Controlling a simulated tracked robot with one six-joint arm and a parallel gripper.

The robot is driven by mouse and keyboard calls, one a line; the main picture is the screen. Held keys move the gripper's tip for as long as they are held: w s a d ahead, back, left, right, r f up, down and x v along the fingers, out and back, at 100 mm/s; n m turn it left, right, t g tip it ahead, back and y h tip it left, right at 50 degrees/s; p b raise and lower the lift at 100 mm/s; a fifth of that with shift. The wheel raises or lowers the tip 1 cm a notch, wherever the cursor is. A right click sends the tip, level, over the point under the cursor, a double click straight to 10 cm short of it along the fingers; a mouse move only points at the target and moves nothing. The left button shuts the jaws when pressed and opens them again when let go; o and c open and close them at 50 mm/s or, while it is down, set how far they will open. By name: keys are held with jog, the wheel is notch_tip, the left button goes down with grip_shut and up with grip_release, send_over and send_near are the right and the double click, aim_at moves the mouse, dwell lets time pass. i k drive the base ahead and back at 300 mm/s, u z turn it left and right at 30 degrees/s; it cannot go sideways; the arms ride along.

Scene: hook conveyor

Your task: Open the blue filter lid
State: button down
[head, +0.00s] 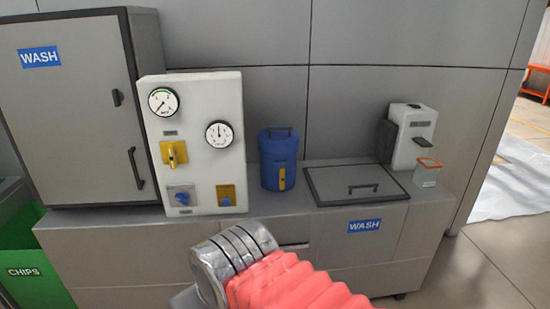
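The blue filter (269,165) stands upright on the grey counter, between the white gauge panel and a flat hatch. A yellow latch-like part (282,179) is on the filter's front. My arm, with a red bellows sleeve and a shiny metal joint, reaches in from the bottom middle, in front of the counter and apart from the filter. My gripper's fingers do not show.
A white panel (205,140) with two gauges and yellow and blue valves stands left of the filter. A grey hatch (335,184) with a handle lies to the right. Farther right are a white dispenser (408,152) and a clear orange-rimmed container (427,175). A grey cabinet (75,120) stands far left.

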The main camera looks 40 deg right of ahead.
aim_at(273, 140)
jog(key=z, duration=0.1)
jog(key=i, duration=0.9)
jog(key=z, duration=0.05)
